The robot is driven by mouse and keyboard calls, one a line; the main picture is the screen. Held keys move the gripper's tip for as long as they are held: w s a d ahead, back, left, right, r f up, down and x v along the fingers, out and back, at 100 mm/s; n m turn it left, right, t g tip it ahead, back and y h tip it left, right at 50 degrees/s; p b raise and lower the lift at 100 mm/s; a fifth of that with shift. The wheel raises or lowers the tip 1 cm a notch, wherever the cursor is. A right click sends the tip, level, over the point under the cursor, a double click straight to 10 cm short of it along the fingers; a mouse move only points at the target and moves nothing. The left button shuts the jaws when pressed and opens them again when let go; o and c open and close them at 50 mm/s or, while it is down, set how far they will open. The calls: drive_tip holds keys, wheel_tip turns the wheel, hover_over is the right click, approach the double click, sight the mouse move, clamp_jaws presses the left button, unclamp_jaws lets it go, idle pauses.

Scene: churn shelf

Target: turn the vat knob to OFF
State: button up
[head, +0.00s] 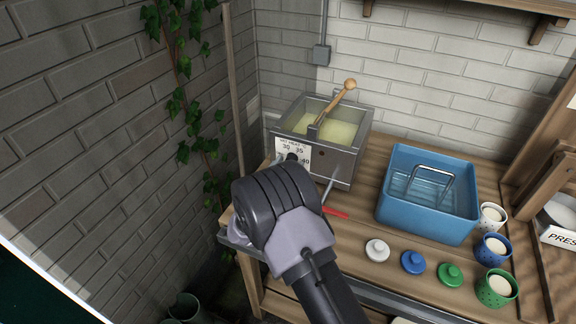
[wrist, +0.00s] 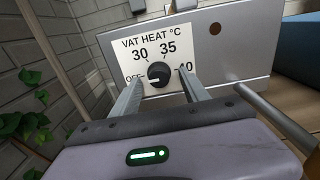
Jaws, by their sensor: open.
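The vat (head: 340,160) is a grey metal box of pale yellow liquid on the wooden bench, against the wall. Its front carries a white dial plate (wrist: 128,48) marked VAT HEAT °C, with OFF, 30, 35 and 40. The round black vat knob (wrist: 158,74) sits at the plate's lower middle. A pale mark on its face lies to the left, toward OFF. My gripper (wrist: 160,80) is open, one finger on each side of the knob in the wrist view; contact cannot be told.
A metal pipe (wrist: 275,117) runs right of the dial, with a red handle (head: 336,212) by it. A wooden-handled tool (head: 334,105) stands in the vat. A blue basin (head: 425,222), several cups and three lids occupy the bench to the right. A brick wall is at left.

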drive_tip(key=p+v, duration=0.4)
drive_tip(key=v, duration=1.2)
drive_tip(key=shift+s+a+r, duration=0.1)
drive_tip(key=shift+s+r, duration=0.05)
drive_tip(key=shift+s, duration=0.45)
